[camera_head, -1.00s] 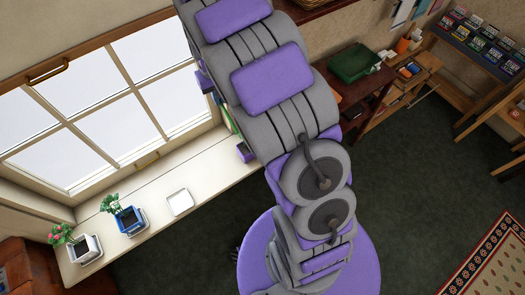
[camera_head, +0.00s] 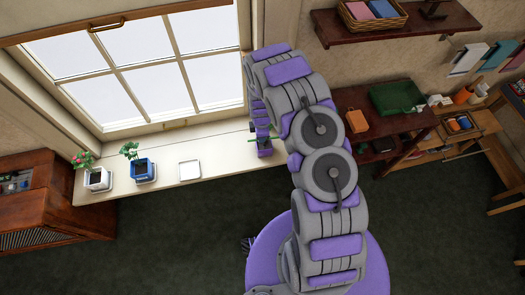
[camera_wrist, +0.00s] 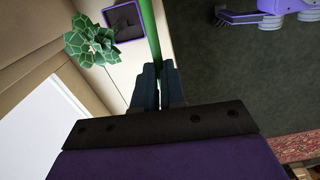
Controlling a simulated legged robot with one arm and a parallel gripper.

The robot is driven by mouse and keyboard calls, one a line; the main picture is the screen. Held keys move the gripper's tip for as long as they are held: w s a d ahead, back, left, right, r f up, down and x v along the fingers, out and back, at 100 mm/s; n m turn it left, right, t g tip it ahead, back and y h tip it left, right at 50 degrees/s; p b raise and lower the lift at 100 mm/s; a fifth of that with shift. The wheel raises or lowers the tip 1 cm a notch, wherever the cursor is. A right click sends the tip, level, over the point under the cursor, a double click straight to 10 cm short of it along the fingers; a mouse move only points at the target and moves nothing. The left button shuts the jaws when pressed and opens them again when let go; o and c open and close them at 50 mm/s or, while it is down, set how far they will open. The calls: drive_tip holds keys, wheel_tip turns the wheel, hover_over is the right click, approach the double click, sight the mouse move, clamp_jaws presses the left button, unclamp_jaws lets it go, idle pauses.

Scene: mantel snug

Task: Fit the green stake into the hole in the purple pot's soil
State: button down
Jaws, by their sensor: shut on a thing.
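The purple pot (camera_wrist: 137,29) shows in the wrist view with dark soil (camera_wrist: 124,18) inside its square rim; I cannot make out the hole. A leafy green plant (camera_wrist: 92,42) overlaps its left side. My gripper (camera_wrist: 160,68) is shut on the green stake (camera_wrist: 150,30), a thin straight rod. The stake runs up past the pot's right side in that view, and its far end is out of frame. In the head view the purple pot (camera_head: 265,153) stands at the sill's right end, partly hidden by my arm.
The white sill (camera_head: 222,160) runs under the window and also holds a white tray (camera_head: 189,170), a blue pot (camera_head: 143,170) and a white pot (camera_head: 97,179). A wooden cabinet (camera_head: 40,200) stands left. A shelf (camera_head: 405,25) and a side table (camera_head: 375,125) are right of my arm.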

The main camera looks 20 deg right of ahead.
drive_tip(key=s+a+f+n+p, duration=0.2)
drive_tip(key=s+a+f+n, duration=0.65)
drive_tip(key=f, duration=0.35)
drive_tip(key=b, duration=0.4)
hover_over(260, 151)
drive_tip(key=shift+d+f+n, duration=0.25)
drive_tip(key=shift+f+n, duration=0.2)
drive_tip(key=shift+f, duration=0.15)
drive_tip(key=f, duration=0.3)
drive_tip(key=shift+a+f+b, duration=0.25)
drive_tip(key=shift+a+b, duration=0.05)
drive_tip(key=shift+b, duration=0.05)
drive_tip(key=shift+f, duration=0.1)
drive_tip(key=shift+d, duration=0.2)
drive_tip(key=shift+f, duration=0.2)
drive_tip(key=c, duration=1.2)
unclamp_jaws()
drive_tip(key=shift+a, duration=0.1)
